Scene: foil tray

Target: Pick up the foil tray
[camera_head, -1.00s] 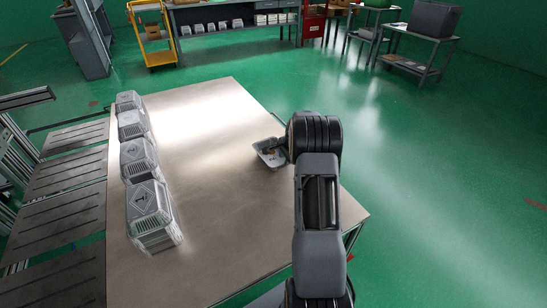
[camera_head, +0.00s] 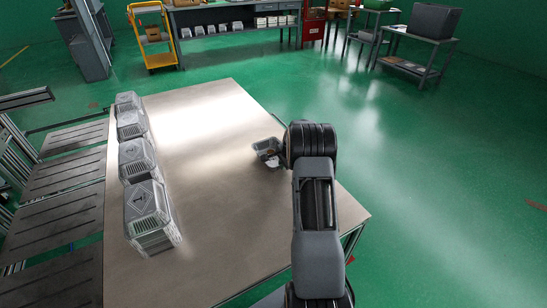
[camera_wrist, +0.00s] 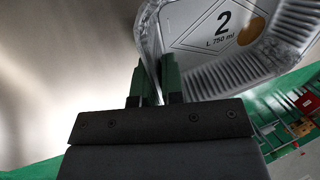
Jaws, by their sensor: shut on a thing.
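The foil tray (camera_head: 266,147) is small and silver, at the right edge of the table in the head view, partly hidden by my arm. In the wrist view the foil tray (camera_wrist: 205,45) shows its ribbed wall and a flat face marked "2" and "L 750 ml", with an orange round spot. My gripper (camera_wrist: 158,75) has two green fingers shut on the tray's left wall, one finger on each side of it. The fingers are hidden behind my arm in the head view. I cannot tell whether the tray touches the table.
Several stacks of silver trays (camera_head: 147,212) stand in a row along the left side of the table (camera_head: 205,170). The table's middle is clear. Grey slatted panels (camera_head: 62,187) lie left of the table. A yellow cart (camera_head: 153,40) and shelves stand far behind.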

